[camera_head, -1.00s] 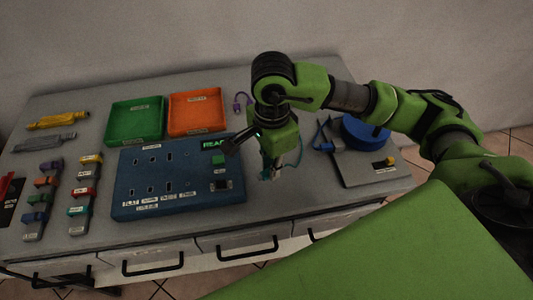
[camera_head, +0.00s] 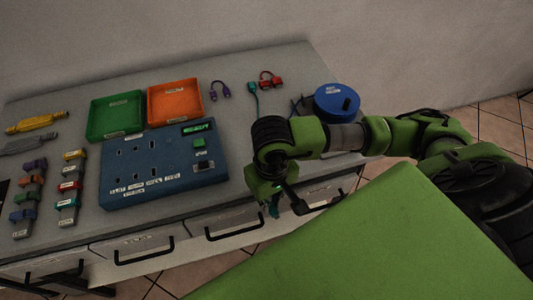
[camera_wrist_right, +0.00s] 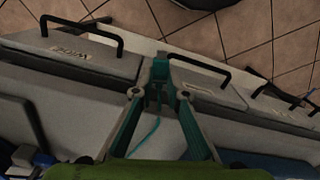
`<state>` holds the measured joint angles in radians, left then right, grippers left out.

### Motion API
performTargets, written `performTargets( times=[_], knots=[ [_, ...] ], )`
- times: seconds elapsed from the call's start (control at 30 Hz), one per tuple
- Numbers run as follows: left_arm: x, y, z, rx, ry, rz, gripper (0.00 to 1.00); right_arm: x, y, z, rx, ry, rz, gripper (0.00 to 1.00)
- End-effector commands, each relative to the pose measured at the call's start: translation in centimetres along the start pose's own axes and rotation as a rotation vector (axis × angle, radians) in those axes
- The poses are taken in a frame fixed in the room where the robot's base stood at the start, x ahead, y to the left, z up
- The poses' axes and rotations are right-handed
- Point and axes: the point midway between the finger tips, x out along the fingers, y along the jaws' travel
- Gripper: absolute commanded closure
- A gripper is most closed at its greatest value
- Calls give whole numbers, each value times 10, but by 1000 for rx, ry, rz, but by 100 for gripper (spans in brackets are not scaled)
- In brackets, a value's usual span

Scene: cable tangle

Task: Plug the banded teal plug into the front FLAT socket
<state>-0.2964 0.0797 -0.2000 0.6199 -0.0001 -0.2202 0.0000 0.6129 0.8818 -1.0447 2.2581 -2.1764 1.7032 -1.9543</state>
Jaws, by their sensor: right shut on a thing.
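My right gripper (camera_head: 273,207) hangs at the table's front edge, to the right of the blue socket board (camera_head: 108,190). It is shut on a teal plug; in the right wrist view the teal plug (camera_wrist_right: 159,70) shows between the fingertips. Its band cannot be made out. A thin teal cable (camera_wrist_right: 146,136) trails back below the fingers. A teal cable end (camera_head: 252,87) lies at the back of the table. The board has two rows of slots; the front FLAT socket (camera_head: 122,177) is at the left of the front row and looks empty. My left gripper is out of view.
Green tray (camera_head: 115,134) and orange tray (camera_head: 174,88) stand behind the board. A purple cable (camera_head: 220,90), a red cable (camera_head: 270,79) and a blue spool (camera_head: 337,101) lie at the back right. Several coloured blocks stand left. Drawer handles (camera_head: 235,224) jut out in front.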

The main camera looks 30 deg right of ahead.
Motion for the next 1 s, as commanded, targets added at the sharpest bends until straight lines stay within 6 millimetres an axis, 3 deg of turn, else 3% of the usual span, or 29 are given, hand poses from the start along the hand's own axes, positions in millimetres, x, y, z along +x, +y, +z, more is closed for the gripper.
performTargets(
  times=[1.0],
  knots=[
    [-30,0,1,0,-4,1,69,-60,0,0,-12,2,-1,100]
  ],
)
